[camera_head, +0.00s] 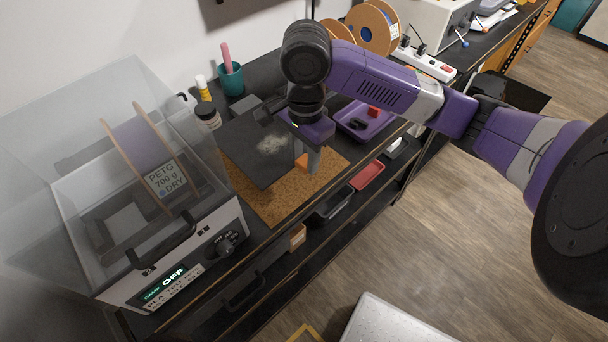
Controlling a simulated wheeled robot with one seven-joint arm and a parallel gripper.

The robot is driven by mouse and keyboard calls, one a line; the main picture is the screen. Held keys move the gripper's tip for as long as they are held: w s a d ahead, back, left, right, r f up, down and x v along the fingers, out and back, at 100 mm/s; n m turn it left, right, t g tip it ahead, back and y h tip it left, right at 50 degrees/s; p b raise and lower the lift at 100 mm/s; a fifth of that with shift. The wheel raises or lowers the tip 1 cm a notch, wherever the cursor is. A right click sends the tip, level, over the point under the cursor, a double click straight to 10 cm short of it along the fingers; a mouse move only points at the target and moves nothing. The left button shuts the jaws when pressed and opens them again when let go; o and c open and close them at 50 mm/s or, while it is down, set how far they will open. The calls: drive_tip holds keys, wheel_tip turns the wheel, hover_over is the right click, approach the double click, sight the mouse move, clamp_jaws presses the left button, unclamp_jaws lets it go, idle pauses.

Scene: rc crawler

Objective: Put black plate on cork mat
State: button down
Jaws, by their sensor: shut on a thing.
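The black plate (258,152) is a dark square sheet with a pale, dusty smudge near its middle. It lies over the back left part of the cork mat (268,202), whose brown speckled surface shows along the front and right. I cannot tell whether the plate touches the mat or is held slightly above it. My gripper (307,163) points down at the plate's right edge and is shut on it, beside a small orange piece. The far side of the plate is partly hidden by my arm.
A clear-lidded filament dryer (150,190) stands close on the left. A purple tray (366,122) is to the right. A lower shelf holds a red tray (367,175).

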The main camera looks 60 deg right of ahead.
sight(305, 185)
drive_tip(key=shift+f, duration=3.6)
drive_tip(key=c, duration=1)
unclamp_jaws()
drive_tip(key=shift+f, duration=0.1)
drive_tip(key=shift+o, duration=0.2)
wheel_tip(305, 185, up, 12)
drive_tip(key=shift+s+r, duration=0.1)
drive_tip(key=shift+r, duration=0.05)
